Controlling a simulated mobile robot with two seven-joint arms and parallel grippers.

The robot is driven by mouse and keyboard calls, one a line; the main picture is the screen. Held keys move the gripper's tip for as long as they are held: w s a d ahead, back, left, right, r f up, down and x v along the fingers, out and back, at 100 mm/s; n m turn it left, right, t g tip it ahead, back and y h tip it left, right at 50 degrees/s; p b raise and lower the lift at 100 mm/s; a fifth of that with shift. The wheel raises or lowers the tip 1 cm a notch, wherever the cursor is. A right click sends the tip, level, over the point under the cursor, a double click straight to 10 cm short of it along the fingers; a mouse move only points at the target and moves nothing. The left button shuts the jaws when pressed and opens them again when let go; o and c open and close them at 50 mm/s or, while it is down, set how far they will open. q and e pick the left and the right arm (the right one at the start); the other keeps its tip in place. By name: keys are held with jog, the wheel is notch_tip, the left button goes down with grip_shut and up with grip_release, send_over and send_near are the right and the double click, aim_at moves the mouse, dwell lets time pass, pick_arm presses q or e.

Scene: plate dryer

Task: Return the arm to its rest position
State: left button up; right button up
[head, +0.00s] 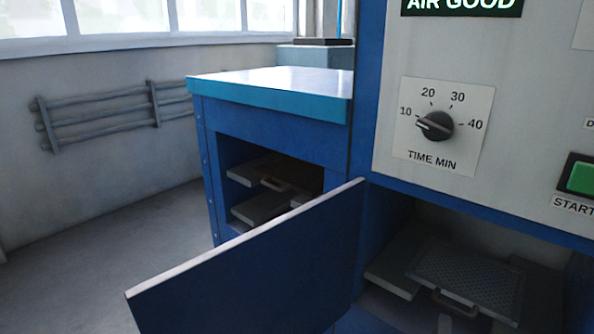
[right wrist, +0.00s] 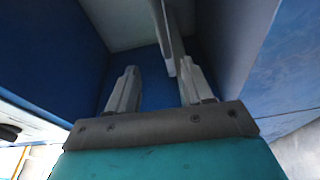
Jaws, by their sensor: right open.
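My right gripper (right wrist: 157,82) is open in the right wrist view, its two pale fingers apart. A pale, narrow upright piece (right wrist: 168,38) shows beyond and between the fingers; I cannot tell what it is or whether they touch it. The plate lies in the dryer's open lower compartment. My left gripper is not in view.
A blue door (head: 250,268) stands open across the front, left of the compartment. A blue cabinet (head: 268,134) with a light top holds more grey plates (head: 262,207) with a handle. The dryer's panel (head: 520,110) has a timer knob (head: 435,125) and a green start button (head: 581,178). Floor at left is clear.

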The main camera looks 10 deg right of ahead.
jog(key=s+a+r+m+y, duration=0.1)
jog(key=s+a+y, duration=0.2)
jog(key=a+y, duration=0.3)
jog(key=s+a+m+y, duration=0.1)
jog(key=s+a+y, duration=0.3)
jog(key=a, duration=0.5)
jog(key=s+a+r+m+g+y, duration=0.35)
jog(key=s+a+m, duration=0.25)
jog(key=s+a, duration=0.45)
jog(key=s+d+r+h+p, duration=0.1)
jog(key=d+r+p, duration=0.3)
jog(key=r+p, duration=0.7)
jog(key=p, duration=0.4)
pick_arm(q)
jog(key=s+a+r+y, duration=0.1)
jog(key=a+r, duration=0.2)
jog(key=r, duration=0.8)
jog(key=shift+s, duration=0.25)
pick_arm(e)
jog(key=shift+f+g, duration=0.1)
jog(key=shift+g, duration=0.15)
jog(key=shift+c, duration=0.4)
jog(key=shift+s, duration=0.1)
jog(key=shift+c, duration=0.4)
